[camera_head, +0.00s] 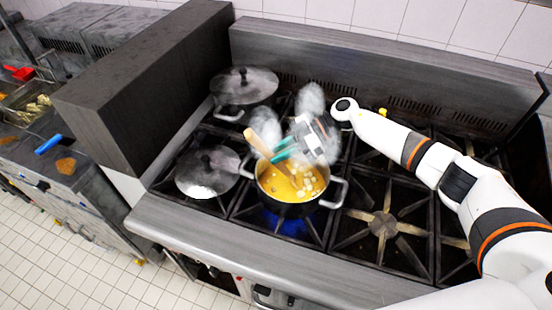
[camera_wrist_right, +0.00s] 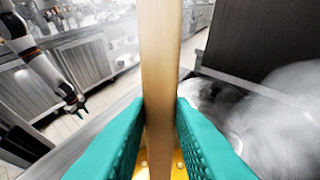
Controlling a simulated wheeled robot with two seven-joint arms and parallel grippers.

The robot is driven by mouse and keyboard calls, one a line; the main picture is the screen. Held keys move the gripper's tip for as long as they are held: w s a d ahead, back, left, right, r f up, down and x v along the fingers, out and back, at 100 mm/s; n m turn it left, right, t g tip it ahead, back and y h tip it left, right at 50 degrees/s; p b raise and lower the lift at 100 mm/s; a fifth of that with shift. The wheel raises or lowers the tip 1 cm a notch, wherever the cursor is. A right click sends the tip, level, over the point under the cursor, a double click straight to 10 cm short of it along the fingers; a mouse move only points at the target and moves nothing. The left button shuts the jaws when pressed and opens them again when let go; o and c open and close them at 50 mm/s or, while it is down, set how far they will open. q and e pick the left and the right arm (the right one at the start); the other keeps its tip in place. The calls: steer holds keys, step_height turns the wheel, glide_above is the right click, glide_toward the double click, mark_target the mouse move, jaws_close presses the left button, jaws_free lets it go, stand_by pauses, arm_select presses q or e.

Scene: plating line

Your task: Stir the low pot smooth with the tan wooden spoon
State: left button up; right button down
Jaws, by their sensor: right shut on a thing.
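The low pot (camera_head: 282,208) stands on a front burner in the head view, open, with yellow contents and pale lumps in it. The tan wooden spoon (camera_head: 263,147) leans in the pot, its handle tilted up to the left and its lower end hidden in the contents. My right gripper (camera_head: 280,152) is shut on the spoon's handle above the pot. In the right wrist view the spoon's handle (camera_wrist_right: 160,60) runs upright between the teal fingers (camera_wrist_right: 160,125). My left gripper (camera_wrist_right: 78,106) is small at the left of that view; its opening is unclear.
A lidded pot (camera_head: 245,88) stands on the back burner. A round metal lid (camera_head: 207,172) covers the front-left burner area. A blue flame (camera_head: 288,225) burns under the low pot. Steam (camera_head: 309,98) hides part of my right wrist. The burner grates to the right (camera_head: 383,225) are empty.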

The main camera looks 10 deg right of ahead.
mark_target(254, 133)
steer(key=shift+w+d, duration=0.1)
steer(key=shift+w, duration=0.1)
steer(key=shift+r, duration=0.1)
steer(key=shift+s, duration=0.1)
steer(key=r+p, duration=0.1)
steer(key=a+r+p, duration=0.1)
steer(key=shift+a+r+p, duration=0.15)
steer(key=shift+r+p, duration=0.15)
steer(key=shift+r, duration=0.05)
steer(key=shift+a+r, duration=0.65)
steer(key=shift+r, duration=0.45)
steer(key=shift+a+r, duration=0.55)
steer(key=shift+r, duration=0.45)
steer(key=shift+a+r, duration=0.5)
steer(key=shift+r, duration=0.45)
steer(key=shift+s+r, duration=0.1)
steer(key=shift+r, duration=1.9)
